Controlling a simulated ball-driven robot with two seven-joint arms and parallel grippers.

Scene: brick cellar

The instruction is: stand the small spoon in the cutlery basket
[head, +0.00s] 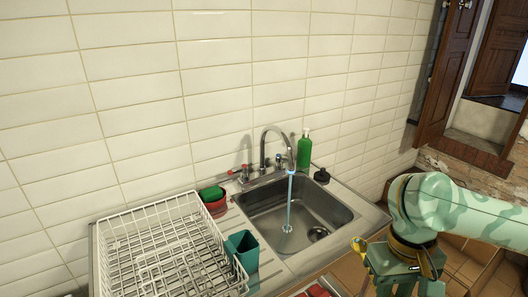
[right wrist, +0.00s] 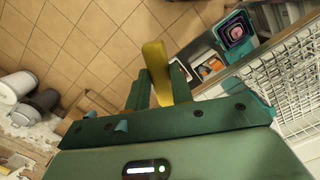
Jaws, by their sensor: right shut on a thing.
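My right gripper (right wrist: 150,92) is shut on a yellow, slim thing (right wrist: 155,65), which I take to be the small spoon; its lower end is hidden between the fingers. In the head view the right gripper (head: 400,280) hangs at the lower right, right of the sink, with its fingertips cut off by the frame edge. The teal cutlery basket (head: 242,252) stands upright between the white dish rack and the sink, left of and apart from this gripper. My left gripper is not in view.
The white wire dish rack (head: 168,250) stands at the left and also shows in the wrist view (right wrist: 292,65). The steel sink (head: 265,215) has its tap running. A green bottle (head: 304,150) stands behind it. Tiled floor (right wrist: 75,45) lies below the gripper.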

